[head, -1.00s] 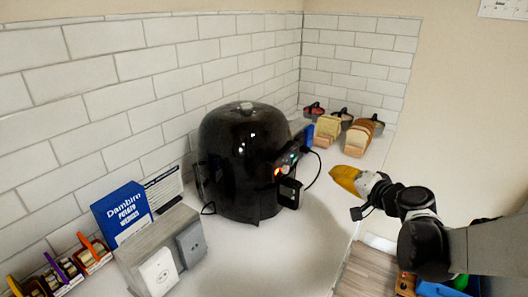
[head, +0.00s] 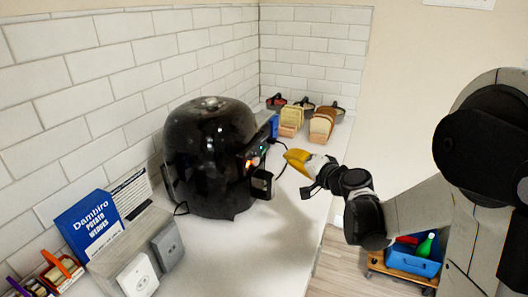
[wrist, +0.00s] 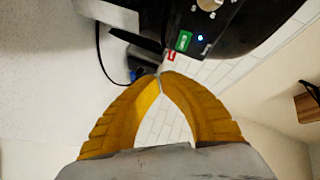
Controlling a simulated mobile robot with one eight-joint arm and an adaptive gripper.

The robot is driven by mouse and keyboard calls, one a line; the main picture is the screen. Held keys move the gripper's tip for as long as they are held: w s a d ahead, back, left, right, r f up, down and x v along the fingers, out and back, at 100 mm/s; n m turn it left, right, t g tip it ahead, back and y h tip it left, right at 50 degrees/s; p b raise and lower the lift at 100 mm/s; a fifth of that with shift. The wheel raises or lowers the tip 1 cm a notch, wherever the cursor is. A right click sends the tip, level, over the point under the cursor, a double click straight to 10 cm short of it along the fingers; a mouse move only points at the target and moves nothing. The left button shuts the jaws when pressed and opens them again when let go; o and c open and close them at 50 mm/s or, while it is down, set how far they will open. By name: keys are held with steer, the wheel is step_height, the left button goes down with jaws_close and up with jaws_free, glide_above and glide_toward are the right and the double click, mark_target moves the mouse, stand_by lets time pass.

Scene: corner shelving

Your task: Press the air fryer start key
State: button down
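The black, rounded air fryer (head: 205,160) stands on the counter against the tiled wall. Its control panel (head: 256,156) faces right and shows small green and orange-red lights. In the wrist view the fryer's panel is at the top, with a green key (wrist: 184,40), a smaller red key (wrist: 171,56), a lit blue dot (wrist: 201,38) and a silver knob (wrist: 209,4). I cannot read which key is start. My gripper (head: 289,155) has yellow fingers, right of the panel and apart from it. In the wrist view its fingertips (wrist: 162,76) meet, empty, just below the red key.
A black handle (head: 262,184) juts from the fryer's front, and a dark cable loops near it. Bread racks (head: 308,122) stand behind. The counter in front is clear.

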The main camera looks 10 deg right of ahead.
steer(key=shift+w+a, duration=0.45)
steer(key=shift+a, duration=0.25)
steer(key=shift+w+a, duration=0.45)
steer(key=shift+a, duration=0.25)
steer(key=shift+w+a, duration=0.45)
steer(key=shift+a, duration=0.25)
steer(key=shift+w+a, duration=0.1)
steer(key=shift+w+a, duration=0.15)
steer(key=shift+a, duration=0.05)
steer(key=shift+w+a, duration=0.2)
steer(key=shift+a, duration=0.1)
stand_by(0.5)
steer(key=shift+d, duration=0.1)
steer(key=shift+s+d, duration=0.45)
steer(key=shift+d, duration=0.1)
steer(key=s+d, duration=0.1)
steer(key=d, duration=0.1)
steer(key=s+d, duration=0.1)
steer(key=d, duration=0.1)
steer(key=shift+s+b, duration=0.35)
stand_by(0.3)
